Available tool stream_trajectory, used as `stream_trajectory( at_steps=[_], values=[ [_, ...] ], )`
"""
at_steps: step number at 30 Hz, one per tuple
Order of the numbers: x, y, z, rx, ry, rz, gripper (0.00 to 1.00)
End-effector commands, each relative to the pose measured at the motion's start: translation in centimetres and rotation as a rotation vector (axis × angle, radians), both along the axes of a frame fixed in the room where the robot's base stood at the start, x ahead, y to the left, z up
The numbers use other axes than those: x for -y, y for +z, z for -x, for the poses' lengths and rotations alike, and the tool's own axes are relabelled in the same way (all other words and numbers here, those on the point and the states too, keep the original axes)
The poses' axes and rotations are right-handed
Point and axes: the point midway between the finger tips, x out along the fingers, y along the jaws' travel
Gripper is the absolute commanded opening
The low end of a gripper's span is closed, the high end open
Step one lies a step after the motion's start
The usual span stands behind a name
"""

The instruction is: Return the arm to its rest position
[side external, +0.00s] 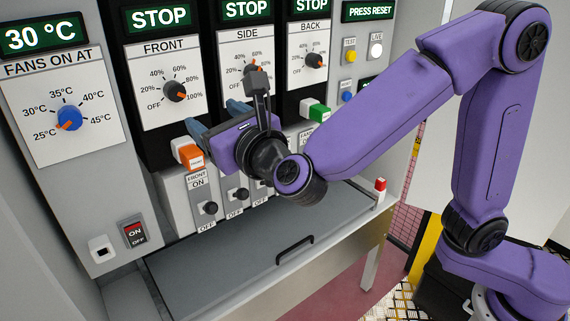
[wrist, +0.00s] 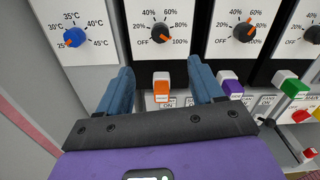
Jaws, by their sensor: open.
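My arm is purple with black joints and reaches in from the right in the side external view. My gripper (side external: 216,118) is in front of the control panel (side external: 200,52), near the FRONT and SIDE columns. In the wrist view my gripper (wrist: 161,88) has its two blue fingers spread wide apart, with nothing held. The orange block (wrist: 162,92) shows between the fingers, below the FRONT dial; in the side external view the orange block (side external: 187,153) is just below the fingers. I cannot tell whether a finger touches the panel.
The FRONT dial (side external: 176,90), SIDE dial (side external: 252,69) and BACK dial (side external: 315,61) sit above the blocks. A blue fan dial (side external: 69,118) is at left. A green block (side external: 319,113) is at right. A grey shelf with a black handle (side external: 294,250) lies below; a red-topped post (side external: 380,188) stands at its right.

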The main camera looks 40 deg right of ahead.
Motion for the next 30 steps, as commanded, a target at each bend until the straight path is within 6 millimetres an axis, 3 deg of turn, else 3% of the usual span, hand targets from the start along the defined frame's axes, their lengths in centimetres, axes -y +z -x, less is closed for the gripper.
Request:
stream_trajectory(
  at_steps=[5, 10, 14, 21, 30],
  values=[
    [1.7, -0.7, -0.1, -0.047, -0.035, -0.055, 0.67],
    [7.4, -4.0, 0.8, -0.221, -0.177, -0.273, 0.67],
    [12.4, -7.2, 2.9, -0.375, -0.335, -0.496, 0.67],
    [19.7, -12.6, 9.5, -0.610, -0.679, -0.911, 0.67],
    [24.5, -16.9, 20.7, -0.806, -1.203, -1.400, 0.67]
  ],
)
